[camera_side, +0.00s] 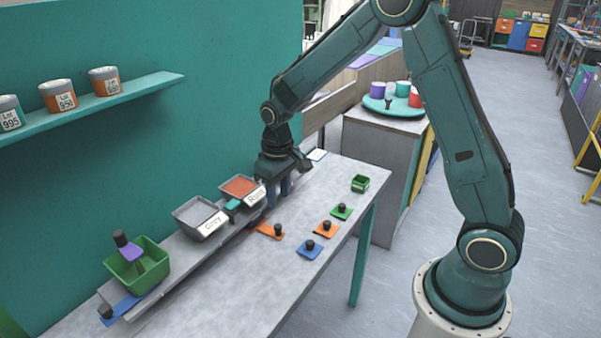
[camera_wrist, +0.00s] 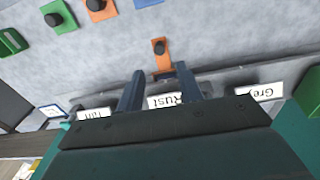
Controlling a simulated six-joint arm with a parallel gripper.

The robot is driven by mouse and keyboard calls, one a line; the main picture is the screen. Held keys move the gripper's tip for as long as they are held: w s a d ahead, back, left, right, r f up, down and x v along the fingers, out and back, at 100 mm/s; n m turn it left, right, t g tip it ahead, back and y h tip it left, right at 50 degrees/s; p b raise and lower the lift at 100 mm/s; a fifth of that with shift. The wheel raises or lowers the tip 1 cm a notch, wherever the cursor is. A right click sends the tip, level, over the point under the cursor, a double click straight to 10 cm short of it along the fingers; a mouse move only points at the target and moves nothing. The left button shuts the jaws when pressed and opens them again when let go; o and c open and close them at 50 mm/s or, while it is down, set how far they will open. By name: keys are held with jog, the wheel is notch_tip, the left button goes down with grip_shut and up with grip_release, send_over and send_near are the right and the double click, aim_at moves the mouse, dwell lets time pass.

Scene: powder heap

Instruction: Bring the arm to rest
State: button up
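My gripper (camera_side: 279,187) hangs pointing down above the back edge of the table, close to the right of the Rust tray. In the wrist view its two dark fingers (camera_wrist: 159,88) stand apart with nothing seen held between them. The tray labelled Rust (camera_side: 240,187) holds orange powder, and its label shows between the fingers in the wrist view (camera_wrist: 166,100). The tray labelled Grey (camera_side: 201,217) holds grey powder to its left. A third label (camera_wrist: 95,113), partly hidden, shows in the wrist view.
Several knobbed plates, such as the blue one (camera_side: 309,249), lie on the table (camera_side: 255,290). A small green box (camera_side: 360,184) is at the right. A shelf (camera_side: 90,110) with cans is on the wall.

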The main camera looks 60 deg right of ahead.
jog(key=s+a+r+t, duration=0.2)
jog(key=s+r+t, duration=0.2)
jog(key=s+r, duration=1.35)
jog(key=s+r+t, duration=0.1)
jog(key=s, duration=0.6)
jog(key=shift+s+a+r, duration=0.3)
jog(key=shift+a, duration=0.1)
